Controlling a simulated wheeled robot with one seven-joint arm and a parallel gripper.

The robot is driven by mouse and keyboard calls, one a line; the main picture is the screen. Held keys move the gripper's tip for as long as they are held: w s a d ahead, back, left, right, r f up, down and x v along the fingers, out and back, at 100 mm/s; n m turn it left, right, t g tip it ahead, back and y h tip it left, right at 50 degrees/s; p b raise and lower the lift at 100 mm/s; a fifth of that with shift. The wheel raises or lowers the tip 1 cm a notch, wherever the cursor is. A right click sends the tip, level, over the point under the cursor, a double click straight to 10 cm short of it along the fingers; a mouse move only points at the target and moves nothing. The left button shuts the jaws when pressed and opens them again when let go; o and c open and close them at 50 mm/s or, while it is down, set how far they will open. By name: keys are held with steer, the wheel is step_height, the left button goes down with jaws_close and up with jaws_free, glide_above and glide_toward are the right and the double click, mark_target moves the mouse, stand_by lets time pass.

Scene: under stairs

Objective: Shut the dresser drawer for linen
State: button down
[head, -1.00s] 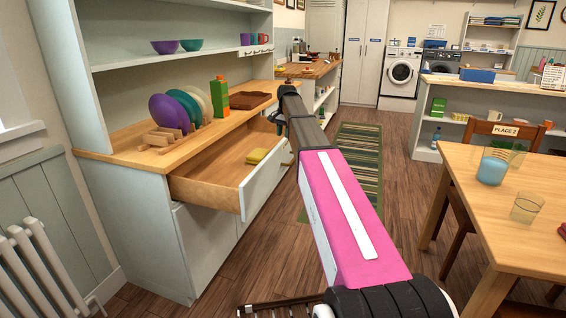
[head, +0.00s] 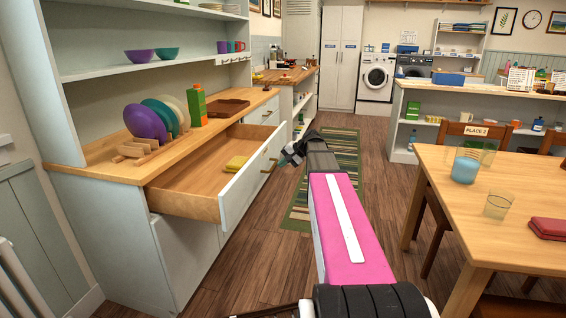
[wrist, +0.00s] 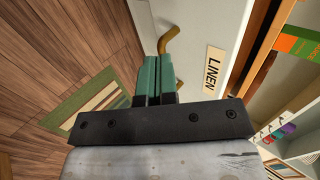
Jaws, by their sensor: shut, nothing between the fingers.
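The linen drawer (head: 185,204) of the white dresser (head: 100,178) stands well open in the head view, with a folded yellow cloth (head: 236,163) inside. Its white front carries a brass handle (head: 271,166). In the wrist view the drawer front shows a LINEN label (wrist: 214,70) and a curved brass handle (wrist: 172,40). My gripper (head: 286,158) is outside the drawer, beside the far part of its front. Its green fingers (wrist: 152,75) are together and empty, their tips close to the handle. I cannot tell whether they touch it.
Plates in a wooden rack (head: 135,152), a green carton (head: 197,105) and a brown tray (head: 228,107) stand on the dresser top. A wooden table (head: 510,225) with a chair (head: 455,145) is on the right. Floor with a striped rug (head: 345,160) lies between.

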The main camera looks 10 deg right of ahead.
mark_target(259, 173)
steer(key=x, duration=0.2)
steer(key=r+x, duration=0.1)
steer(key=x, duration=0.2)
steer(key=a+x, duration=0.1)
steer(key=x, duration=0.2)
steer(key=shift+w+a+r, duration=0.1)
steer(key=shift+w+a, duration=0.05)
steer(key=shift+w, duration=0.2)
steer(key=shift+w+a, duration=0.3)
steer(key=shift+a, duration=0.3)
steer(key=shift+a, duration=0.1)
steer(key=w+a, duration=0.5)
steer(key=a, duration=0.4)
steer(key=w+a, duration=0.5)
steer(key=a, duration=0.4)
steer(key=w+a, duration=0.5)
steer(key=a, duration=0.4)
steer(key=shift+a, duration=0.1)
steer(key=shift+a+r, duration=0.1)
steer(key=shift+a, duration=0.05)
